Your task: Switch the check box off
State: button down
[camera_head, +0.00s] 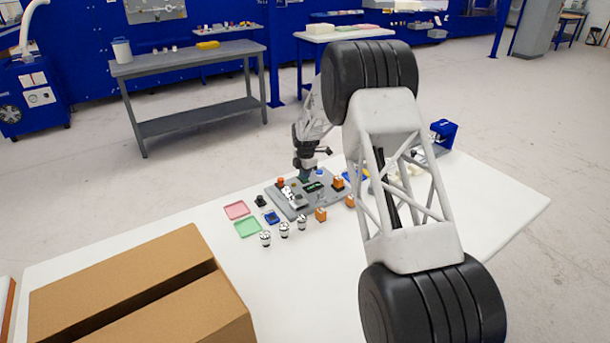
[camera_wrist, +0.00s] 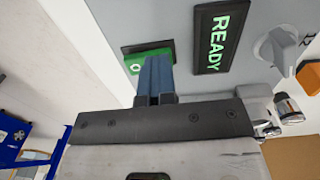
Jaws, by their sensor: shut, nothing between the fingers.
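The check box is the grey panel (camera_head: 289,207) on the white table; its grey face fills the upper right of the wrist view (camera_wrist: 262,88). On it are a black display (camera_wrist: 220,38) reading READY in green and a green switch (camera_wrist: 134,66) with a white ring mark, in a dark frame. My gripper (camera_wrist: 156,58) has its blue fingers shut together, nothing between them. The fingertips are over the green switch and hide part of it; I cannot tell if they touch it. In the head view my gripper (camera_head: 305,178) is low over the panel's back part.
A grey knob (camera_wrist: 283,47) is right of the display. Orange blocks (camera_head: 321,215), small metal pieces (camera_head: 284,229), a pink tray (camera_head: 236,210) and a green tray (camera_head: 247,227) surround the panel. A cardboard box (camera_head: 140,290) stands front left. The table's front middle is clear.

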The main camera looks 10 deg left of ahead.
jog(key=shift+w+a, duration=0.1)
jog(key=shift+w+a+r, duration=0.25)
jog(key=shift+w+a, duration=0.05)
jog(key=shift+a, duration=0.05)
jog(key=shift+w, duration=0.1)
jog(key=shift+r, duration=0.2)
notch_tip(320, 180, up, 14)
jog(key=s+d, duration=0.1)
jog(key=shift+s+d+f, duration=0.25)
jog(key=shift+s, duration=0.05)
dwell(0.6)
dwell(0.3)
